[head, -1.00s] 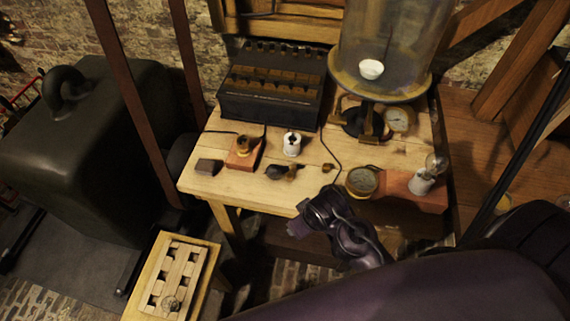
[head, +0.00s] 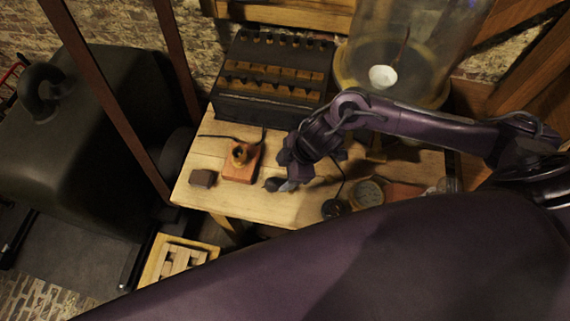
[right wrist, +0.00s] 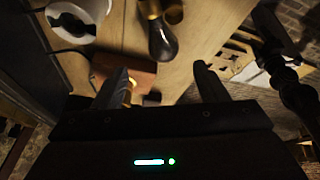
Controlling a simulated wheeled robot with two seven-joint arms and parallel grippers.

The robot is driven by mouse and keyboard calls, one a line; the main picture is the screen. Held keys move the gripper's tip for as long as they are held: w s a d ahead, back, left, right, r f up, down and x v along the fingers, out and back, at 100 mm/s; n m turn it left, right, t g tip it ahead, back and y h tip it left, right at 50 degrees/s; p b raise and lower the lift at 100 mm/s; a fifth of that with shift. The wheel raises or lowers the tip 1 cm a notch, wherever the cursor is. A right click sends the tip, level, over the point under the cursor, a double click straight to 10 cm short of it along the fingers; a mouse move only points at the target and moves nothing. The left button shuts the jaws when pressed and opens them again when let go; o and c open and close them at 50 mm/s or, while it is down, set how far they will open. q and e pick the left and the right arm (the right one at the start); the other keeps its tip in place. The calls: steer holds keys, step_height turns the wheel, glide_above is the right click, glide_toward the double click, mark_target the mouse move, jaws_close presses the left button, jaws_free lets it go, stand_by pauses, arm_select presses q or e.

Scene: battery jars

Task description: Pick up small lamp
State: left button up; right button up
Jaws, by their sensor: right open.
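The small lamp, a dark bulb with a brass cap, lies on the wooden table; it shows in the head view (head: 273,184) and in the right wrist view (right wrist: 163,42). My right gripper (head: 287,174) is above the table beside the lamp, covering part of it in the head view. In the right wrist view its two fingers (right wrist: 162,78) are apart with nothing between them, and the lamp is beyond them. I cannot tell the exact height of the fingers above the table. My left gripper cannot be made out.
A brass socket on a reddish block (head: 240,165) and a small dark block (head: 203,178) stand left of the lamp. A black battery case (head: 270,85) is behind, and a glass bell jar (head: 415,45) back right. A white socket (right wrist: 78,14) is near the lamp. A gauge (head: 368,193) sits right.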

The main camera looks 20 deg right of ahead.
mark_target(276, 181)
steer(key=shift+s+a+f, duration=0.15)
steer(key=shift+a+f, duration=0.05)
steer(key=shift+f, duration=0.4)
steer(key=shift+s+a+f, duration=0.1)
steer(key=shift+a+f, duration=0.1)
steer(key=shift+f, duration=0.35)
steer(key=p+x, duration=0.1)
steer(key=x, duration=0.3)
steer(key=shift+w+f, duration=0.2)
steer(key=shift+a+f, duration=0.1)
steer(key=shift+f, duration=0.15)
steer(key=c, duration=0.9)
arm_select(q)
steer(key=shift+s+a+r, duration=0.2)
steer(key=shift+s+r, duration=0.5)
steer(key=shift+s, duration=0.35)
arm_select(e)
steer(key=c, duration=0.3)
steer(key=shift+r, duration=0.15)
